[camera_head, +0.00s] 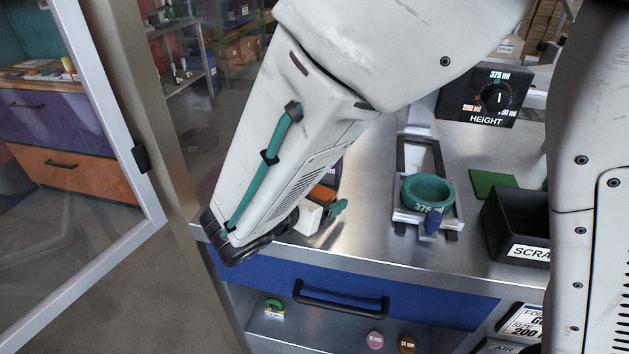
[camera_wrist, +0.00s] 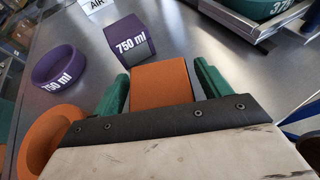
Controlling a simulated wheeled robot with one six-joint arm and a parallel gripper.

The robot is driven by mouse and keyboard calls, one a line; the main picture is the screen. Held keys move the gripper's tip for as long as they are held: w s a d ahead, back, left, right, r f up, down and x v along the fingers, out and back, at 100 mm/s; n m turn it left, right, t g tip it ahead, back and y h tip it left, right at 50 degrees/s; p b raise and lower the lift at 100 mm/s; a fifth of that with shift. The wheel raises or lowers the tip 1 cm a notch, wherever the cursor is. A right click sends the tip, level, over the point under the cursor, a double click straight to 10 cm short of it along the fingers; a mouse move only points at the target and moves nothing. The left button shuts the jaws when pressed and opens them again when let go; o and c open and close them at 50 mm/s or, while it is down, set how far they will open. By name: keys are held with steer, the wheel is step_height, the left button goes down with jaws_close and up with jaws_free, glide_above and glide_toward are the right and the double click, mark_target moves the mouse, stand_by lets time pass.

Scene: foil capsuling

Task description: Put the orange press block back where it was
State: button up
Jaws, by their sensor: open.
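The orange press block (camera_wrist: 162,84) stands on the steel bench between the two green fingers of my gripper (camera_wrist: 161,80) in the wrist view. The fingers are open, one on each side of the block, with little or no gap showing. In the head view my arm hides most of this area. A bit of the orange block (camera_head: 322,194) shows beside my gripper (camera_head: 325,208), near the bench's front left. A purple block marked 750 ml (camera_wrist: 128,38) stands just beyond the orange block. The orange block's lower part is hidden behind my gripper.
A purple ring (camera_wrist: 38,76) and an orange ring (camera_wrist: 38,132) lie left of my gripper. A teal 375 ring (camera_head: 428,204) sits in a metal fixture with a blue knob (camera_head: 433,222). Right are a green pad (camera_head: 493,181), a black scrap bin (camera_head: 500,235) and a height dial (camera_head: 495,97).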

steer(key=shift+s+a+r, duration=0.15)
steer(key=shift+r, duration=0.05)
steer(key=v, duration=1.1)
steer(key=d+r+m+g, duration=0.2)
steer(key=d+m+g, duration=0.3)
steer(key=d, duration=0.5)
steer(key=d+r+m+g, duration=0.25)
steer(key=d+m, duration=0.35)
steer(key=d, duration=0.3)
steer(key=s+d+r+m+g+y, duration=0.1)
steer(key=s+d+m+y, duration=0.7)
steer(key=m, duration=0.9)
steer(key=s+d, duration=0.3)
steer(key=s, duration=0.2)
steer(key=shift+d+r, duration=0.2)
steer(key=shift+r, duration=0.15)
steer(key=shift+g, duration=0.25)
